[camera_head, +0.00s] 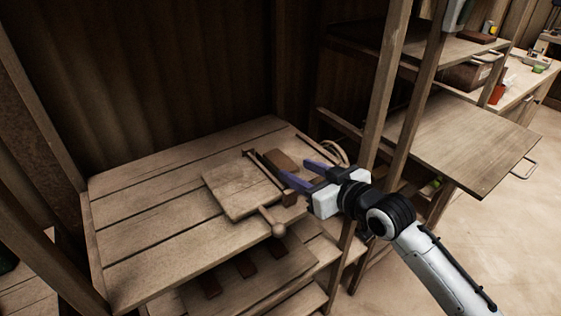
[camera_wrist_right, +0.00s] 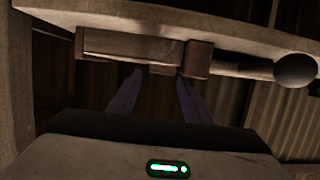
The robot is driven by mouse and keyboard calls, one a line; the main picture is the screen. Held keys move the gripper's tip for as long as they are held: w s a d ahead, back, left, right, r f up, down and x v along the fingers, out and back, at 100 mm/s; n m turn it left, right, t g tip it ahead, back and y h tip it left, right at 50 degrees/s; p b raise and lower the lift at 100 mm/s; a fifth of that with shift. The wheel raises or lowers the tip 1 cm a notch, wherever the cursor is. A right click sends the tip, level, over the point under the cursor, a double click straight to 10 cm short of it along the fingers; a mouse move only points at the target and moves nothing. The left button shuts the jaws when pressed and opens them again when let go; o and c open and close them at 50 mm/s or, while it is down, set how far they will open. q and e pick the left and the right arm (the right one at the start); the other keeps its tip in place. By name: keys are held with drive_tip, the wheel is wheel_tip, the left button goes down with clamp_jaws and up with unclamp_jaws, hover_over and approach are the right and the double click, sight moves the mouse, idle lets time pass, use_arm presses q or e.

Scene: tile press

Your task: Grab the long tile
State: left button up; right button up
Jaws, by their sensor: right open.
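My right gripper (camera_head: 294,170) reaches in from the right over the table's right end. Its two purple fingers are apart with nothing between them. A brown block (camera_head: 281,160), perhaps the long tile, lies beside the press just beyond the fingertips. The wooden press (camera_head: 238,187) is a flat square board with a rod and a round knob (camera_head: 278,230). In the right wrist view the fingers (camera_wrist_right: 158,82) point at the press (camera_wrist_right: 130,46), and a small brown end (camera_wrist_right: 163,69) shows between them, apart from them. My left gripper is out of view.
The plank table (camera_head: 150,230) has clear room left of the press. Several dark strips (camera_head: 245,265) lie on a shelf below. An upright wooden post (camera_head: 385,90) stands close to my right arm. A second wooden table (camera_head: 460,140) is at the right.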

sight(281, 160)
drive_tip(key=x, duration=0.4)
drive_tip(key=shift+a+r, duration=0.15)
drive_tip(key=shift+r, duration=0.2)
drive_tip(key=shift+w+a+f, duration=0.2)
drive_tip(key=shift+w+a, duration=0.15)
drive_tip(key=shift+w, duration=0.2)
drive_tip(key=shift+c, duration=0.2)
drive_tip(key=c, duration=0.9)
